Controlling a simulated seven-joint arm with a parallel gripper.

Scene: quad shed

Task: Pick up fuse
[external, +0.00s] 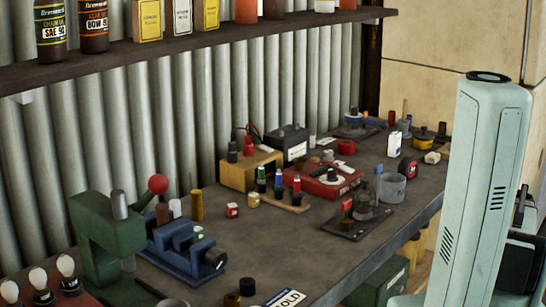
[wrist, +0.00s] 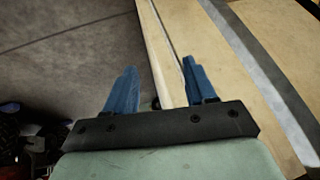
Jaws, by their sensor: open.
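My gripper (wrist: 159,65) shows in the wrist view with its two blue fingers spread apart and nothing between them. Behind the fingers are a pale wooden strip and a grey surface. In the external view only a pale green part of my arm shows at the right; the fingers are not visible there. I cannot pick out the fuse for certain. Several small items stand on the dark workbench (external: 285,240), among them a small red and white item (external: 232,210) left of the middle. No fuse is recognisable in the wrist view.
A green press (external: 98,240) and blue vise (external: 185,250) stand at the left. A red box (external: 322,180), a yellow block (external: 248,170) and a clear jar (external: 391,188) crowd the middle and back. A shelf (external: 200,48) with bottles hangs above. The bench's front middle is fairly clear.

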